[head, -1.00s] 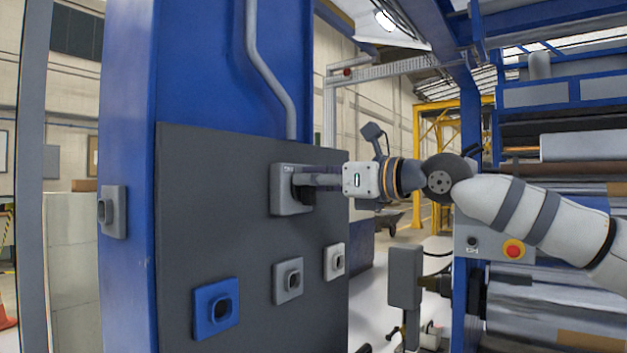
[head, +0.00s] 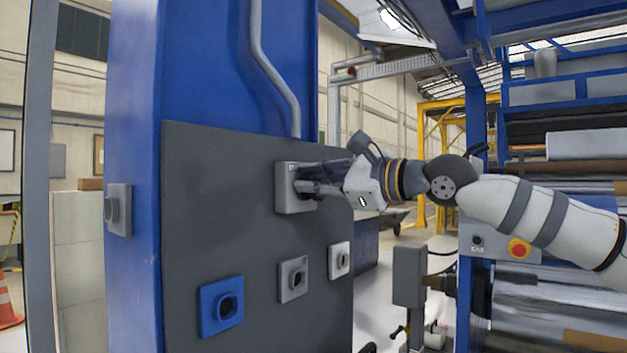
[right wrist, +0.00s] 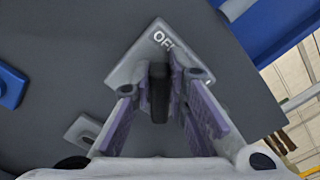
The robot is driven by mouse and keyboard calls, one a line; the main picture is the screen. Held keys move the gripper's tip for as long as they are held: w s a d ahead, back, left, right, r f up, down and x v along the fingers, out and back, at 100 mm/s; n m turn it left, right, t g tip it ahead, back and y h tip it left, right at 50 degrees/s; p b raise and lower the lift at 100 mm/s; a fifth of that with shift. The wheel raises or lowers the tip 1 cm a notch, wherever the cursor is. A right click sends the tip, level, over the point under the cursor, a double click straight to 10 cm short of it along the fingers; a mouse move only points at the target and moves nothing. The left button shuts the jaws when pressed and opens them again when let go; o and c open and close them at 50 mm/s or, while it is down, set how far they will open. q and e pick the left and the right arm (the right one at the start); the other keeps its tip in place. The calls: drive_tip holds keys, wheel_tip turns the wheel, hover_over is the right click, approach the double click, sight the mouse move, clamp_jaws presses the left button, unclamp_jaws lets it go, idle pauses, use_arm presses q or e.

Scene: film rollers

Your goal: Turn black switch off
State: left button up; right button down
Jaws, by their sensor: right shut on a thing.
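A black switch knob (right wrist: 159,92) sits on a grey switch plate (head: 284,200) near the upper right of the dark panel. The plate also shows in the right wrist view (right wrist: 130,76), with an "OFF" label at its edge. My right gripper (head: 303,186) reaches the plate from the right and is shut on the knob, one finger on each side. It is tilted in the head view, and its fingers hide most of the knob there. My left gripper is not in view.
The dark panel (head: 205,235) is fixed to a blue column (head: 130,270). Blue (head: 222,306), grey (head: 293,279) and white (head: 339,260) socket-like fixtures sit below the switch. A grey fixture (head: 118,209) is on the column's left. A red button (head: 519,248) is beneath my right arm.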

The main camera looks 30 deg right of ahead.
idle(0.6)
drive_tip(key=c, duration=1.6)
unclamp_jaws()
drive_tip(key=shift+o, duration=0.2)
drive_tip(key=shift+s, duration=0.1)
drive_tip(key=v, duration=1.2)
drive_tip(key=shift+a, duration=0.1)
